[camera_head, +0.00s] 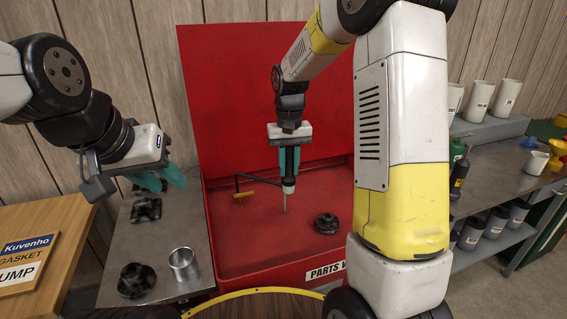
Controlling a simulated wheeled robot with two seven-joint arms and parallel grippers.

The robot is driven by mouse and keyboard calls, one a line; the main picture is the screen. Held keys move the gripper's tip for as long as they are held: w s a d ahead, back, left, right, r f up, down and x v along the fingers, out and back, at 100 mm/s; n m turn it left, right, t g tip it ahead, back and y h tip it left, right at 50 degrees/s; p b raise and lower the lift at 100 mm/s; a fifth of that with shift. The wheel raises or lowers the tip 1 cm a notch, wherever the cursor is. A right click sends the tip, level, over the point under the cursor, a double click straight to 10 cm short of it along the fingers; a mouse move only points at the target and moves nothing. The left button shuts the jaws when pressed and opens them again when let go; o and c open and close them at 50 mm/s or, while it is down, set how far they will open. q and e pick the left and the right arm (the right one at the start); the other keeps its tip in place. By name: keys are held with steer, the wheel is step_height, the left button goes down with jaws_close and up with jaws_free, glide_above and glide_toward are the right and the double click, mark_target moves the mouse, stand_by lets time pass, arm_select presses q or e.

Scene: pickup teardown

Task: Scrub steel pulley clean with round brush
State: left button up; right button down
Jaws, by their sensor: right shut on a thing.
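A dark round part with a toothed-looking outline (327,223), which looks like the pulley, lies on the floor of the red washer basin (255,245). My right gripper (289,167) hangs over the basin, up and to the left of that part, in the picture. It is shut on the dark upright handle of what looks like the round brush (289,185), which has a pale collar and a thin tip pointing down. The brush is apart from the dark part. My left gripper (163,180) is open and empty above the steel side table, left of the basin.
The steel table (185,220) holds dark parts (147,208), (136,280) and a shiny metal sleeve (184,264). My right arm hides the basin's right side. A bench with cups (517,215) stands right.

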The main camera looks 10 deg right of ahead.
mark_target(289, 179)
step_height(289, 179, down, 15)
steer(key=shift+r, duration=0.2)
stand_by(0.6)
steer(key=shift+r, duration=0.1)
stand_by(0.8)
steer(key=shift+r, duration=4.95)
